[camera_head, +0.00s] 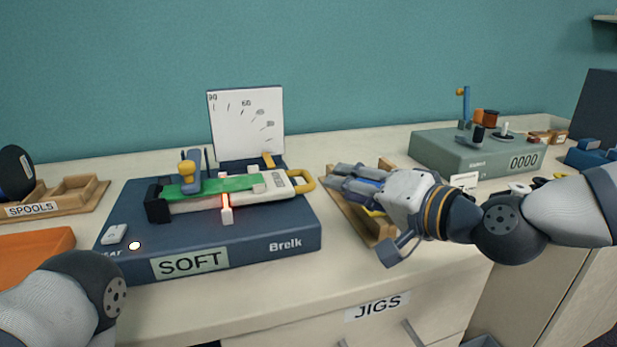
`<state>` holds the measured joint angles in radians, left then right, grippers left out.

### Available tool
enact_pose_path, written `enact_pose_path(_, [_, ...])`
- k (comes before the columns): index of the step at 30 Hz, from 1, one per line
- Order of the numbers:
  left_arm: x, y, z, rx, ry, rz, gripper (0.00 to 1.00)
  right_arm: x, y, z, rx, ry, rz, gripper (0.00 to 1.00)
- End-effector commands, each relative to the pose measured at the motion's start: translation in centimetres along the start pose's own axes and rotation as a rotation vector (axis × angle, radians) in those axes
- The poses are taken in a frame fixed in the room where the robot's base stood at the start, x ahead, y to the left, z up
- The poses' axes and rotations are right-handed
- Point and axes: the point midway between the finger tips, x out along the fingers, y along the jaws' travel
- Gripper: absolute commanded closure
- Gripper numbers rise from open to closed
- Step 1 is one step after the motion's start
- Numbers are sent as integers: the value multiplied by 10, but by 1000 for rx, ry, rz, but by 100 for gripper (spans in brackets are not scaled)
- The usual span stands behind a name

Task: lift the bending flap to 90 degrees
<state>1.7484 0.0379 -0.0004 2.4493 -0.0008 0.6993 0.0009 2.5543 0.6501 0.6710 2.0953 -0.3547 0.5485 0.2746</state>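The bending jig has a dark blue base (280,222) marked SOFT and Brelk. Its pale flap (275,190) lies about flat, with a yellow loop handle (302,181) at its right end. A green sheet (225,187) lies across the jig. A red-orange strip (225,202) glows at the front. A white angle board (246,124) stands upright behind. My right gripper (335,177) points left, just right of the handle; its fingers look apart, with nothing seen between them. My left arm enters at bottom left; its gripper is out of view.
A wooden tray (348,214) with small parts lies under my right gripper. A grey-green rig (455,152) stands at back right. A spools tray (85,190) and an orange box (35,245) are at left. The counter front is clear, above the JIGS drawer (377,307).

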Motion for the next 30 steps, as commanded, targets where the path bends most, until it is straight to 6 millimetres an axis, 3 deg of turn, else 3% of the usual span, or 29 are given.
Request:
enact_pose_path(6, [14, -1, 7, 0, -37, -2, 100, 59, 6, 4, 4, -6, 7, 68])
enact_pose_path(12, [18, -1, 9, 0, -46, -3, 100, 88, 4, 3, 3, -3, 5, 68])
enact_pose_path(21, [18, -1, 9, 1, -46, -3, 100, 93, 2, 2, 3, -2, 3, 68])
enact_pose_path(22, [18, -1, 9, 1, -46, -3, 100, 93, 2, 2, 3, -2, 3, 70])
enact_pose_path(26, [18, -1, 9, 1, -46, -3, 100, 93, 3, 2, 3, -2, 3, 100])
enact_pose_path(30, [18, -1, 9, 1, -46, -3, 100, 93, 4, 2, 2, -3, 5, 100])
